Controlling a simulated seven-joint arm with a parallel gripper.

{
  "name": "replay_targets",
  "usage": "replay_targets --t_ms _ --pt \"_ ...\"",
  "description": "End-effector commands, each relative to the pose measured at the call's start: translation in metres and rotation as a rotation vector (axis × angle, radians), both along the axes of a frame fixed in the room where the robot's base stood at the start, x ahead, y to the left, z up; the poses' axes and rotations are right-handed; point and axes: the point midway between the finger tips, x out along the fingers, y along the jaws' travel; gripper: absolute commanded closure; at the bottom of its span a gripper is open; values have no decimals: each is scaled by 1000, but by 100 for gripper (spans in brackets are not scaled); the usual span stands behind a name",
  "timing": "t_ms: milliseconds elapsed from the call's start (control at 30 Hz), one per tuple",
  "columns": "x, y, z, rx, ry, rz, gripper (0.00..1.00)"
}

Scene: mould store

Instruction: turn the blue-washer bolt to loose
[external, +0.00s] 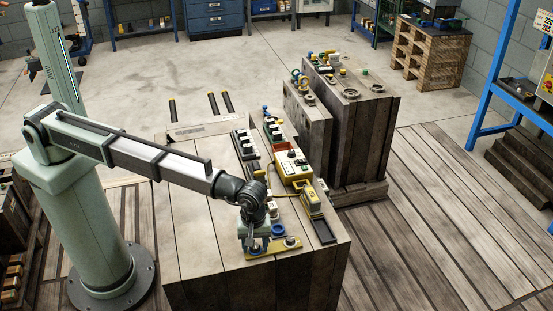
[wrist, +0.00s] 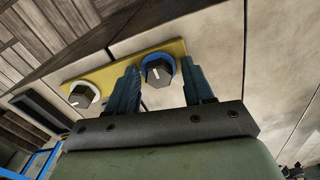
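The blue-washer bolt (wrist: 160,74) has a dark hex head with a short white mark and a blue ring under it. It sits on a yellow plate (wrist: 118,71). My gripper (wrist: 161,66) is open, with one finger on each side of this bolt; gaps show between the fingers and the head. In the external view my gripper (external: 254,245) points down over the left end of the plate (external: 274,250) and largely hides the bolt. A second bolt with a white washer (wrist: 82,95) is at the plate's other end, outside the fingers. No loose or tight marking is readable.
The white-washer bolt (external: 290,241) stands close to the right of my gripper. Behind are a yellow device (external: 313,203), a yellow box (external: 291,168) and rows of dark clamps (external: 245,146). The block's pale top (external: 198,225) is clear to the left.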

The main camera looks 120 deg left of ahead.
Motion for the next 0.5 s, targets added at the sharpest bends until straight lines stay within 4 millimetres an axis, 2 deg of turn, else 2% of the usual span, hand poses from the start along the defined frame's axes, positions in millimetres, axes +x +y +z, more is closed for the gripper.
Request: replay_targets --t_ms 333,500 --pt "1 0 4 -1 -4 -1 45" --pt "2 0 23 -1 -4 -1 45"
